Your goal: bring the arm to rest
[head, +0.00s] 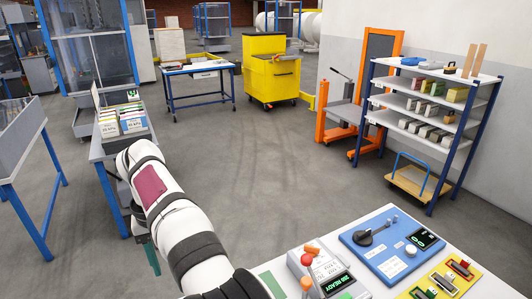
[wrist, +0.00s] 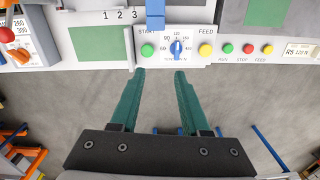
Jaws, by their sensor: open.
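My gripper (wrist: 160,78) shows in the wrist view with its two green fingers apart and nothing between them. Beyond the fingertips is a light panel (wrist: 118,44) with a blue-and-white dial (wrist: 177,48), a green START button (wrist: 147,50) and a yellow FEED button (wrist: 205,50). The fingers appear apart from the dial, though the depth gap is hard to judge. In the head view my white arm reaches away at the lower left, and only a green part of the gripper (head: 152,258) shows beside it; the fingertips are hidden there.
In the head view, a white bench (head: 373,284) at the front right carries a blue control box (head: 388,246) and a grey readout unit (head: 328,275). A blue-legged table (head: 110,152) with a file bin (head: 122,119) stands left. A shelf rack (head: 425,99) stands right. The middle floor is clear.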

